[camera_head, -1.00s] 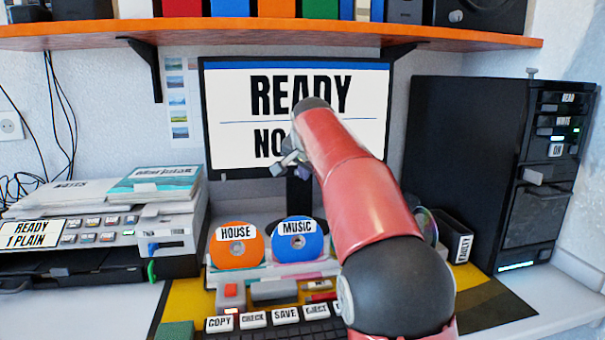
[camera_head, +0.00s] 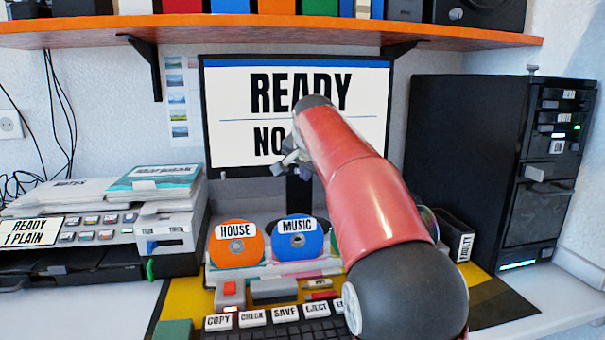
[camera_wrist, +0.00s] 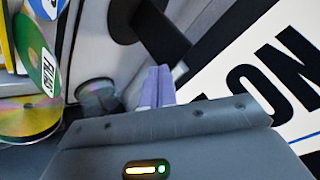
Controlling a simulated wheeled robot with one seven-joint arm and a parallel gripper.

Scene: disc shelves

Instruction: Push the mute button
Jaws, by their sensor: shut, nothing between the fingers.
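I can read no label saying mute in either view, so I cannot tell which button it is. My gripper (camera_head: 290,160) is raised in front of the monitor (camera_head: 230,145), partly hidden by my red arm. In the wrist view its fingers (camera_wrist: 155,88) are together, with nothing held and nothing visibly touched. The monitor reads "READY" and "NO", with the rest hidden by my arm. Labelled keys, including the SAVE key (camera_head: 285,311), stand in a row at the front; my arm hides the right end of the row.
An orange disc (camera_head: 237,252) and a blue disc (camera_head: 298,252) stand behind the keys. A printer (camera_head: 100,235) is at left, a black tower (camera_head: 465,160) at right. An orange shelf (camera_head: 270,36) runs overhead. A FAULTY bin (camera_head: 463,243) stands beside the tower.

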